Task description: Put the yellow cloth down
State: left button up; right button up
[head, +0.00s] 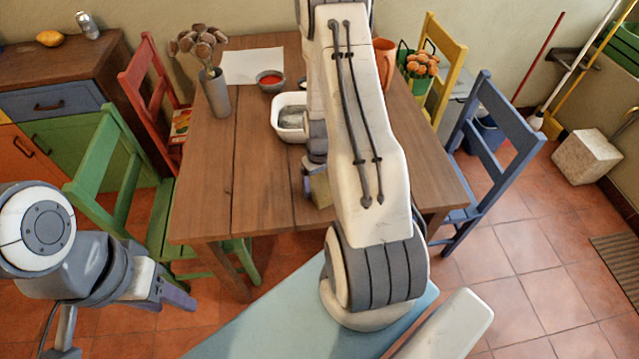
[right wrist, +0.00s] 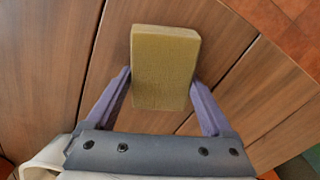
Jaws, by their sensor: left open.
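The yellow cloth (right wrist: 165,65) looks like a thick, dull yellow block in the right wrist view. My right gripper (right wrist: 160,78) has one purple finger against each side of it and is shut on it. In the head view the cloth (head: 321,190) shows at the near part of the wooden table (head: 215,160), partly hidden by my right arm. Whether it touches the tabletop I cannot tell. My left gripper (head: 176,294) is open and empty, low at the left, in front of the green chair.
On the table are a white tub (head: 290,117), a red-filled bowl (head: 270,81), a grey vase (head: 215,92), a white sheet (head: 253,66) and an orange pot (head: 384,60). Green (head: 95,165), red (head: 150,85), yellow (head: 445,50) and blue (head: 515,120) chairs surround it. The near left tabletop is clear.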

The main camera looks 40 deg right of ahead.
aim_at(319, 184)
jog(key=shift+o, duration=0.5)
jog(key=shift+r, duration=0.15)
notch_tip(319, 184, up, 12)
jog(key=a+r+n, duration=0.2)
jog(key=a+r, duration=0.2)
jog(key=a, duration=0.5)
jog(key=a+r+n, duration=0.2)
jog(key=a+r, duration=0.2)
jog(key=a, duration=0.4)
jog(key=s+a+r+n, duration=0.2)
jog(key=s+a+r, duration=0.1)
jog(key=s+a, duration=0.4)
jog(key=s+a+r+n+y, duration=0.1)
jog(key=s+a+r+n, duration=0.2)
jog(key=s+a, duration=0.4)
jog(key=s, duration=0.3)
